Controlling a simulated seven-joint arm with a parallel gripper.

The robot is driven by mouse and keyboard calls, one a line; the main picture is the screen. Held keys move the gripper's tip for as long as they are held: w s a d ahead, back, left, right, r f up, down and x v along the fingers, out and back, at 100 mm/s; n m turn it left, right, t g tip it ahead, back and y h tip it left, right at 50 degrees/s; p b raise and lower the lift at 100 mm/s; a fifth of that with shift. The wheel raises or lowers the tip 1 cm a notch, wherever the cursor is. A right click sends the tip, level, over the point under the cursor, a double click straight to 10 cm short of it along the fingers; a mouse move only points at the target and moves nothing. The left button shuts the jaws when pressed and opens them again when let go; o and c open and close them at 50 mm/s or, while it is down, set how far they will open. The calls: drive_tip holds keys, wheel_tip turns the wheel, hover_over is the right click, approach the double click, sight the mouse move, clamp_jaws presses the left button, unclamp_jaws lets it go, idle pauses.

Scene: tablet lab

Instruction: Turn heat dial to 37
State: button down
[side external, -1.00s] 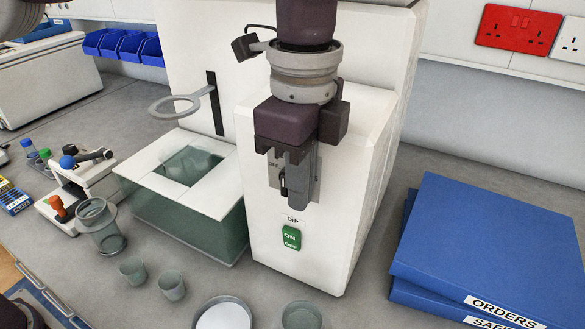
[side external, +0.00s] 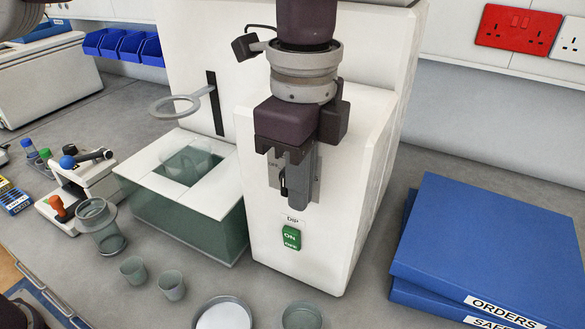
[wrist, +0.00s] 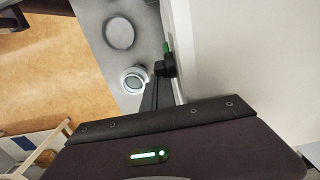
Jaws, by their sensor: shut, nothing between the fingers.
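My gripper (side external: 296,198) points down in front of the white machine (side external: 262,210) and is shut, with nothing seen between its fingers. It covers most of a grey panel (side external: 273,172) on the machine's front. A small black part (side external: 283,182) shows just left of the fingers. In the wrist view, a black knob-like part (wrist: 168,66) stands out from the white face beside the fingertips (wrist: 156,84). I cannot tell whether they touch. The dial's scale and setting are hidden, so 37 cannot be read.
Below the panel is a green DIP switch (side external: 291,238). Left of it is a water bath (side external: 190,222) holding a clear beaker (side external: 187,160), with a ring arm (side external: 175,106) above. Glassware and a white-filled dish (side external: 222,314) stand in front. Blue binders (side external: 485,245) lie at right.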

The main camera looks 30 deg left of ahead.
drive_tip(key=shift+d, duration=0.1)
drive_tip(key=shift+d+f, duration=0.3)
drive_tip(key=shift+d, duration=0.35)
drive_tip(key=shift+a, duration=0.1)
